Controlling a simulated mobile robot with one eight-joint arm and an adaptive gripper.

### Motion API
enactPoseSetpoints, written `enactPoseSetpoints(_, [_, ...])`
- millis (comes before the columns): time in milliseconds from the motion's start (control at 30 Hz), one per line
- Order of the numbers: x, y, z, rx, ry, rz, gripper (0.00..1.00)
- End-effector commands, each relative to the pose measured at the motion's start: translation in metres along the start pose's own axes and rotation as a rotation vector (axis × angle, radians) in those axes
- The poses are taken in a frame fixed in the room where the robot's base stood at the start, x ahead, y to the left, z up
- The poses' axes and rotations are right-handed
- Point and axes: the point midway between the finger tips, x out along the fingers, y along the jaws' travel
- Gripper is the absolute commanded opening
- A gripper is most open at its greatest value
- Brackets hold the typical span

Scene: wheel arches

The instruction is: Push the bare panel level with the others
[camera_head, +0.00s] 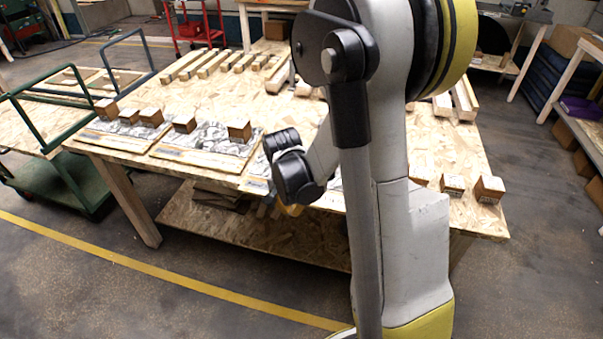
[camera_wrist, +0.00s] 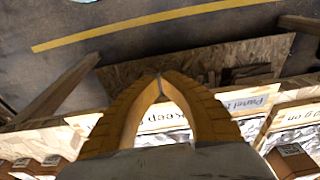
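In the wrist view my gripper (camera_wrist: 161,76) has two orange fingers whose tips meet, with nothing seen between the tips. In the head view only a bit of its orange tip (camera_head: 292,210) shows, low by the table's front edge. Foil-faced panels lie along that edge. The left panel (camera_head: 85,140) and second panel (camera_head: 185,157) carry wooden blocks. A panel (camera_head: 255,186) by the gripper is mostly hidden by my arm. Below the fingers, the wrist view shows a label (camera_wrist: 165,116) reading "keep" and, to the right, a "Panel" strip (camera_wrist: 247,100). I cannot tell which panel is bare.
Wooden blocks (camera_head: 488,189) stand at the table's right front, and a block (camera_wrist: 292,158) shows at the wrist view's lower right. Wooden bars (camera_head: 215,66) lie at the back of the table (camera_head: 300,118). A green cart (camera_head: 62,178) stands left. The front floor is clear.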

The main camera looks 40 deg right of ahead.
Motion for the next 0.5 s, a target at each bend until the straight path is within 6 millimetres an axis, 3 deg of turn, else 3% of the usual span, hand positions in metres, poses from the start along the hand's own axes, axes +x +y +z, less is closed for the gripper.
enactPoseSetpoints(500, [0.003,0.000,-0.021,0.001,0.000,0.000,0.00])
